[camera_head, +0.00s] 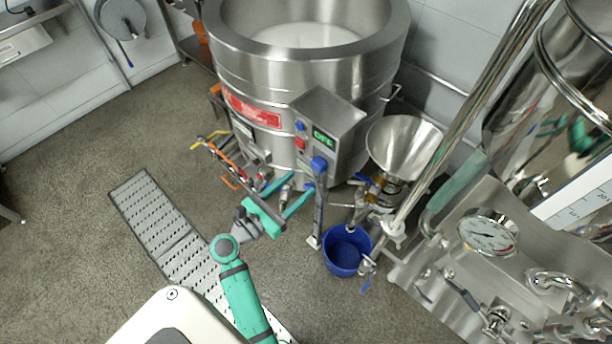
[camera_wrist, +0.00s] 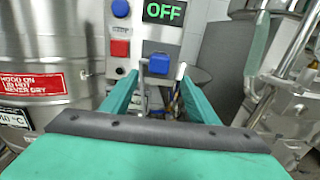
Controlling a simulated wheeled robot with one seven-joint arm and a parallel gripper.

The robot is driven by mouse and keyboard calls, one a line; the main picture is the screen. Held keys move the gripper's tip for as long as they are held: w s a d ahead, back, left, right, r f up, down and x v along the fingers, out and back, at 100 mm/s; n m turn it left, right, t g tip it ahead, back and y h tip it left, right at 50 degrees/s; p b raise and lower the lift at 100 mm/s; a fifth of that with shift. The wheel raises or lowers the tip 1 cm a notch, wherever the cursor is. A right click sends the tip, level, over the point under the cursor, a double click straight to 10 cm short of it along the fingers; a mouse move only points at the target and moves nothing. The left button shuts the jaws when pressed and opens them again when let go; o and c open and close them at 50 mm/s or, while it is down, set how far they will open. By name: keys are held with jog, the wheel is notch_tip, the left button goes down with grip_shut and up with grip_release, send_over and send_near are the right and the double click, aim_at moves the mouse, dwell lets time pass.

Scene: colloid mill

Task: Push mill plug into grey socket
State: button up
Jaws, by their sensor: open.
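A blue plug-like block (camera_head: 319,164) sits on the lower front of the grey control box (camera_head: 332,118). It also shows in the wrist view (camera_wrist: 158,65), below the green OFF display. I take it for the mill plug, but cannot tell whether it is seated in a socket. No separate grey socket can be made out. My teal gripper (camera_head: 302,182) is open and empty, just below and left of the block in the head view. In the wrist view my gripper (camera_wrist: 166,76) has its two fingers on either side of the block's line, apart from it.
A red button (camera_wrist: 120,48) and a blue button (camera_wrist: 120,8) sit left of the display. The large steel vat (camera_head: 300,75) stands behind. A steel funnel (camera_head: 403,143) and blue bucket (camera_head: 345,252) are to the right. Open floor lies left, with a perforated ramp (camera_head: 150,212).

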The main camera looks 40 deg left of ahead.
jog(key=shift+s+a, duration=0.2)
jog(key=shift+s, duration=1.35)
jog(key=shift+w, duration=0.1)
jog(key=s+d+r+n+t, duration=0.25)
jog(key=d+n, duration=0.45)
jog(key=d, duration=0.4)
jog(key=s+d+r+n+t, duration=0.1)
jog(key=s+d+r+n, duration=0.15)
jog(key=d+n, duration=0.6)
jog(key=s+d+f+n+g, duration=0.2)
jog(key=s+d+n, duration=0.4)
jog(key=n, duration=0.4)
jog(key=s+d+f+n+g+y, duration=0.1)
jog(key=s+d+n+g, duration=0.3)
jog(key=s+d+n, duration=0.3)
jog(key=s+n, duration=0.1)
jog(key=n, duration=0.3)
jog(key=shift+f+y, duration=0.3)
jog(key=shift+f, duration=0.1)
jog(key=shift+n, duration=0.25)
jog(key=shift+s, duration=0.15)
jog(key=shift+a, duration=0.1)
